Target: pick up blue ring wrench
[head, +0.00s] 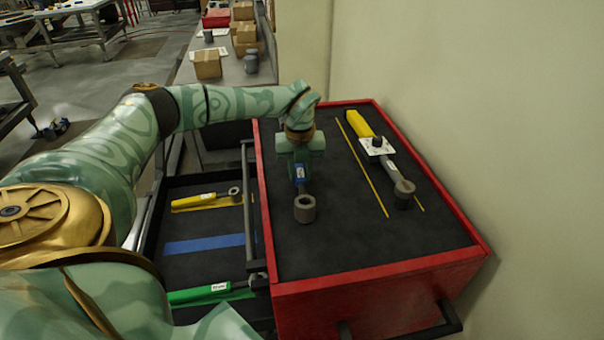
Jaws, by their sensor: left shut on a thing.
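The blue ring wrench (304,206) is at the red cabinet's dark top, left of the middle. Its grey ring end points toward the front, and a bit of its blue handle shows below my left gripper (300,172). My left gripper points down and is shut on the blue handle. Most of the handle is hidden by the gripper. I cannot tell whether the wrench touches the top or hangs just above it. My right gripper is not in view.
On the red cabinet (370,283), a yellow-handled tool (360,124) with a white plate lies at the right, beside a yellow strip. The open drawer (193,262) at left holds a yellow wrench (200,198), a green wrench (205,292) and a bare blue strip (203,244). A wall stands right.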

